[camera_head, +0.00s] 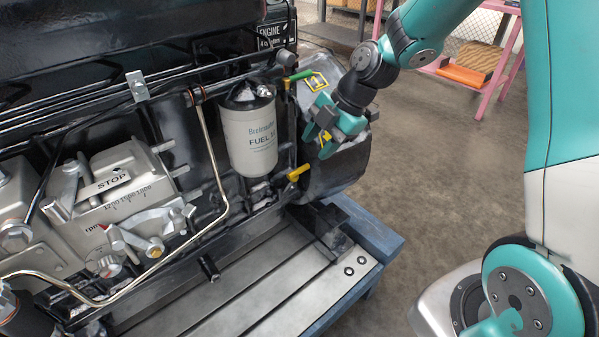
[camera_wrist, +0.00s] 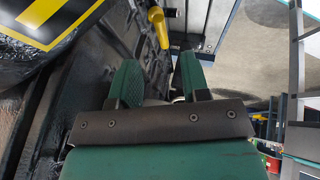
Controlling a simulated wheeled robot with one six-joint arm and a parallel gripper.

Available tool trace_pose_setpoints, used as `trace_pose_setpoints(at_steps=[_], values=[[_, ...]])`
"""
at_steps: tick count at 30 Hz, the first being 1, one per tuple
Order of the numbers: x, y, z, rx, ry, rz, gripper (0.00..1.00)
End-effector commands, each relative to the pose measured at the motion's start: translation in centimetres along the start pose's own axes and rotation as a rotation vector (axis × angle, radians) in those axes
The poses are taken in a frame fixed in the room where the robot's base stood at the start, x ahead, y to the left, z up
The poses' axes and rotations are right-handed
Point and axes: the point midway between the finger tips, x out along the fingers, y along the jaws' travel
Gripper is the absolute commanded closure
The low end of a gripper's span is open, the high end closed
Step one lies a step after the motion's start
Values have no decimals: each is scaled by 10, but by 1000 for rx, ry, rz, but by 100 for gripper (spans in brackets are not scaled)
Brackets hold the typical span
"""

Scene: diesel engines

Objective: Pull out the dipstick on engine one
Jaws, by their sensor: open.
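A yellow handle (camera_head: 299,172), which looks like the dipstick's, sticks out low on the block, right of the white fuel filter. The yellow handle also shows in the wrist view (camera_wrist: 158,28), beyond the fingertips and roughly in line with the gap between them. My gripper (camera_head: 319,130) is open and empty, above and right of the handle in the head view and apart from it. Its two green fingers (camera_wrist: 158,78) show in the wrist view. The dipstick's lower part is hidden.
The fuel filter (camera_head: 250,135) hangs left of the handle. A green lever (camera_head: 300,76) projects above it, near the label. The engine stands on a blue-edged metal stand (camera_head: 372,232). Open concrete floor (camera_head: 445,160) lies right; a pink rack (camera_head: 497,65) stands behind.

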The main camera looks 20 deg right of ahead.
Motion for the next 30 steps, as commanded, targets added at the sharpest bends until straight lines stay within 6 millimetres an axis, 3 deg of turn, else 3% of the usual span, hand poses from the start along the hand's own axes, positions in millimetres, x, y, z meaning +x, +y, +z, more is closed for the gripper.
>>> trace_pose_setpoints(at_steps=[1,6,12,24,26,30], values=[[15,-1,0,-1,4,-5,57],[50,-1,0,-1,3,-4,57],[76,0,0,0,2,-2,57],[84,0,0,1,0,0,57],[84,0,0,1,0,0,67],[84,0,0,1,1,0,99]])
